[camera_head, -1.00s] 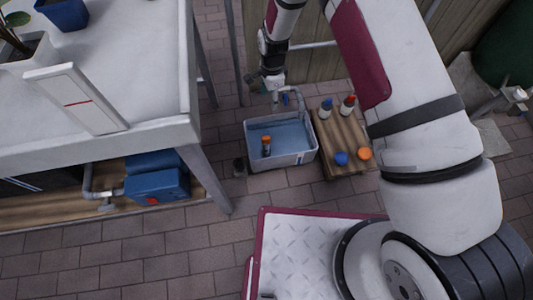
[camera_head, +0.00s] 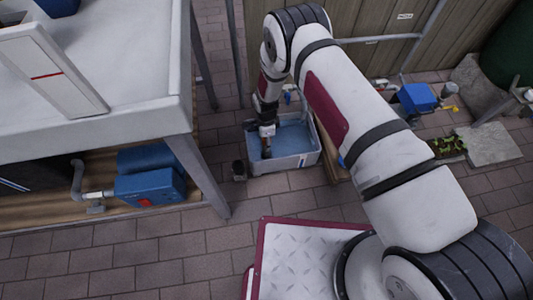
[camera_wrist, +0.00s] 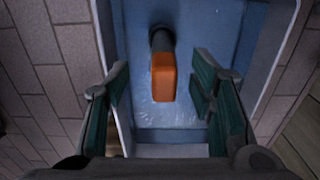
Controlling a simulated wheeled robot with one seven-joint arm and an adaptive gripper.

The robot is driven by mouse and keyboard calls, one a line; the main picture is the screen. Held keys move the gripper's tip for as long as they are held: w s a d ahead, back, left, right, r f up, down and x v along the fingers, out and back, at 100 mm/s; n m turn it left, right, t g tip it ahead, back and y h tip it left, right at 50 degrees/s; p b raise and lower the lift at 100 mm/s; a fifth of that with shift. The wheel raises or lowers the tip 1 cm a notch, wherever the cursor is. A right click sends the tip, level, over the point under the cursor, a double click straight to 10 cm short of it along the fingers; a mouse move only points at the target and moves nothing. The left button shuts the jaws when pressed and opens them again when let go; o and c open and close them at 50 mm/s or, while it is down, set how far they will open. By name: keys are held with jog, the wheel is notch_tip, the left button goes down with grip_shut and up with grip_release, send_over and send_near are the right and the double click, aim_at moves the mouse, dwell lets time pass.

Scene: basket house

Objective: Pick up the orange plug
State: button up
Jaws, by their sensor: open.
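The orange plug (camera_wrist: 163,78) is an orange block on a dark grey round stem, inside the light blue-grey tub (camera_head: 303,161) of water. In the wrist view it lies between the two green-padded fingers of my gripper (camera_wrist: 160,72), with space on both sides. My gripper is open and empty, pointing down into the tub. In the head view my gripper (camera_head: 267,132) is right over the plug and hides its orange top; only a dark part of it shows below. I cannot tell the exact height gap.
A white table (camera_head: 150,110) with a leg stands left of the tub. My arm covers most of a wooden stand (camera_head: 333,165) at the right. A blue box (camera_head: 417,98) lies farther right.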

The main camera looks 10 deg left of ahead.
jog(key=shift+w+d+f+b, duration=0.1)
jog(key=shift+f+b, duration=0.6)
jog(key=shift+f, duration=0.7)
jog(key=shift+w+f+b, duration=0.1)
jog(key=shift+f+b, duration=0.6)
jog(key=shift+f, duration=0.65)
grip_shut()
